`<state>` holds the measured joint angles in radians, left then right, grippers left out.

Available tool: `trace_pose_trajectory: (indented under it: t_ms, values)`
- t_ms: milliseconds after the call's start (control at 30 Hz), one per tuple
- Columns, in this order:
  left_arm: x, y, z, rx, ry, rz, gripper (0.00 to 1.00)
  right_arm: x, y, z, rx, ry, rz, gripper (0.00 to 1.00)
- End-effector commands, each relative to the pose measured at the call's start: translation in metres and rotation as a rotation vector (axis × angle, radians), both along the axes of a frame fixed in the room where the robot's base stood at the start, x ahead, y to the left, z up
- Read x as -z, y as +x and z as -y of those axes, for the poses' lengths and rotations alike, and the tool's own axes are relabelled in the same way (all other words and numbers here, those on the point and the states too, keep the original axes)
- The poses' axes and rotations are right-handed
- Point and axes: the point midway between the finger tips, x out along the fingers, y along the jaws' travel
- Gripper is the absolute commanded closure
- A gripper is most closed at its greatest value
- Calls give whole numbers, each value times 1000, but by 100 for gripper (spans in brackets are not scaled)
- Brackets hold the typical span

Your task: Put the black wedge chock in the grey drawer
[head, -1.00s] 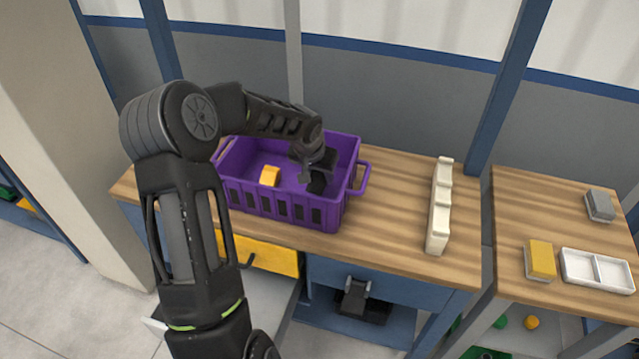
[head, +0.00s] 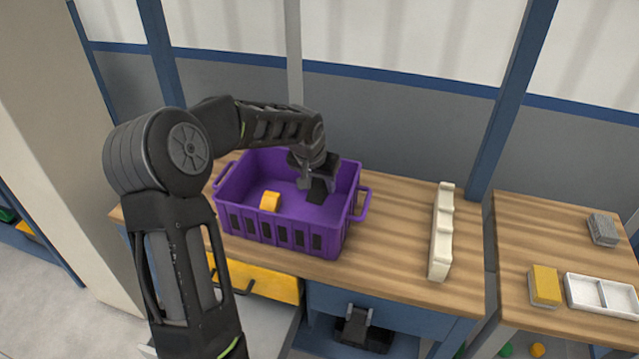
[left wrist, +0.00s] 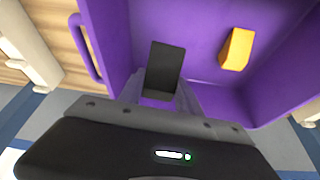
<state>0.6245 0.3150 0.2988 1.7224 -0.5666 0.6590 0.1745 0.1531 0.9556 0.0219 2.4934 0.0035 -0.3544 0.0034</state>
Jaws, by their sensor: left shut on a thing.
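The black wedge chock (left wrist: 165,65) is between the fingers of my left gripper (head: 310,184), which is shut on it. Gripper and chock are inside the purple crate (head: 285,238), toward its right side; the chock (head: 319,190) is partly hidden by the gripper. I cannot tell whether it touches the crate floor. A pale grey open drawer (head: 270,322) seems to stick out below the bench at lower left, partly hidden by my left arm. My right gripper is not in view.
A yellow block (head: 270,201) lies in the crate. A yellow drawer front (head: 265,282) is under the bench top. A cream notched rail (head: 441,232) stands to the right. A side table holds a yellow block (head: 544,286), a grey block (head: 602,230) and a white tray (head: 570,297).

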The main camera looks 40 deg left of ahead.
Motion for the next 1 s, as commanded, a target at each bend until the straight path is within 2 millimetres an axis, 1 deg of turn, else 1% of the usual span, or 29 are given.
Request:
trace_pose_trajectory:
  t_ms: [67,167,367,433,467,567,600,767,833,867,967,1000]
  values:
    - [-2,0,0,0,0,1,100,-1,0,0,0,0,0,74]
    - [-10,0,0,0,1,2,100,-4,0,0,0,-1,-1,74]
    - [-42,1,0,0,2,3,100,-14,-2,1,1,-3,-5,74]
    - [-56,1,0,0,1,4,100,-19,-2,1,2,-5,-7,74]
    - [-59,1,0,0,2,3,100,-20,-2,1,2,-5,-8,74]
    - [-78,1,0,0,1,3,100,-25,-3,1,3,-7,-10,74]
    - [-67,1,10,11,-1,-3,100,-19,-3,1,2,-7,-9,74]
    - [-56,2,43,38,-1,-6,100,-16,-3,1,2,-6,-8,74]
    - [-50,2,62,55,-1,-7,100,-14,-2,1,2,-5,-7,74]
    - [-47,2,72,66,0,-7,100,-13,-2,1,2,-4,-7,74]
    - [-35,-2,110,102,0,-9,100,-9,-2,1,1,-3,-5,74]
    - [-30,-4,128,120,0,-8,100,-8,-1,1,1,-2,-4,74]
